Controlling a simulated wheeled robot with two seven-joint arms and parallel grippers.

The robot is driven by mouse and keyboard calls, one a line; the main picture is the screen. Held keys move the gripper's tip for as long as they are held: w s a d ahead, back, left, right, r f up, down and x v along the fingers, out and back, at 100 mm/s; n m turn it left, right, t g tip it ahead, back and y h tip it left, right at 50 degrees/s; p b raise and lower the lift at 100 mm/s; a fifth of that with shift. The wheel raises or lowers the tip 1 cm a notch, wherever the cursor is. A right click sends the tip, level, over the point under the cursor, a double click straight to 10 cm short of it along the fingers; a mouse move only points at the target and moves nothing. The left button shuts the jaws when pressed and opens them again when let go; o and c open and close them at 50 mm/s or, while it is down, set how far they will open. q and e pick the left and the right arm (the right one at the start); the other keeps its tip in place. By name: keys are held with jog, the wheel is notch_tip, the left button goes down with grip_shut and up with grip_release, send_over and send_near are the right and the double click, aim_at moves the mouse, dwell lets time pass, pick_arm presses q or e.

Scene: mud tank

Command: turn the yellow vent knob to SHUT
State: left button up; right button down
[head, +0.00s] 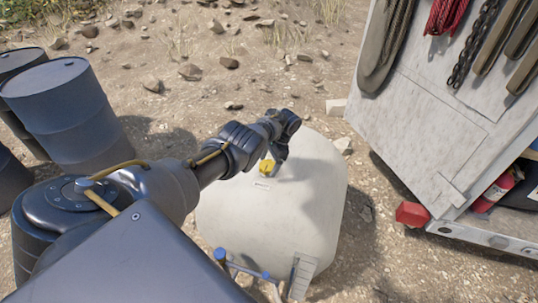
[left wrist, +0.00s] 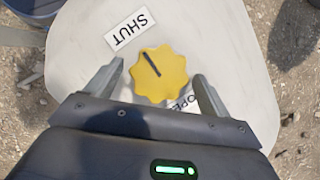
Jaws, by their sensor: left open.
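The yellow vent knob (head: 266,167) sits on top of the pale rounded tank (head: 240,215). In the left wrist view the scalloped knob (left wrist: 168,80) has a dark pointer line running from near its centre toward the upper left, toward the SHUT label (left wrist: 130,28). The OPEN label (left wrist: 181,106) is partly hidden below the knob. My left gripper (head: 281,152) is open at the knob. In the left wrist view its fingers (left wrist: 158,71) stand on either side of the knob, with a visible gap on both sides. My right gripper is not in view.
Dark blue drums (head: 65,110) stand at the left. A pale equipment panel (head: 440,120) with hanging ropes and chain stands at the right, with a red block (head: 411,214) at its lower edge. Blue-capped pipework (head: 265,275) is at the tank's front. Stony ground lies behind.

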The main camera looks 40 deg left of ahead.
pick_arm(q)
jog(key=p+v, duration=0.2)
jog(key=v, duration=0.8)
jog(key=shift+r, duration=0.4)
jog(key=shift+w+d, duration=0.1)
jog(key=shift+w, duration=0.05)
